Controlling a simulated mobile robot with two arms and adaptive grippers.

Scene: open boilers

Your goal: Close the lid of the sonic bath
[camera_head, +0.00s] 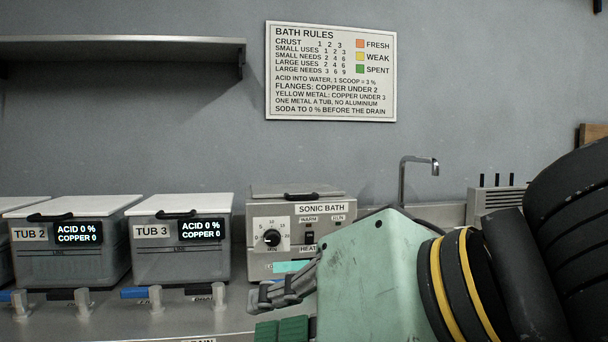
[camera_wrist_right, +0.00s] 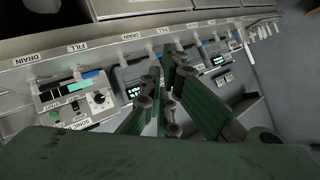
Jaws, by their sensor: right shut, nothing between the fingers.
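The sonic bath (camera_head: 343,222) is a grey metal box with a labelled front panel, a black dial and a switch. Its grey lid (camera_head: 270,190) appears to lie flat across the top, with a black handle at the front edge. My right gripper (camera_head: 281,328) is in front of the bath and below its lid, shut and empty. Its green housing hides the lower right of the bath. In the right wrist view the shut green fingers (camera_wrist_right: 165,95) are right of the sonic bath's panel (camera_wrist_right: 80,100). My left gripper is not in view.
Tub 3 (camera_head: 180,256) and tub 2 (camera_head: 75,265) stand left of the bath with white lids flat on top. Valve handles (camera_head: 135,293) stick out along the front. A tap (camera_head: 403,180) and a slotted grey box (camera_head: 490,202) are at the right. A shelf (camera_head: 120,42) hangs upper left.

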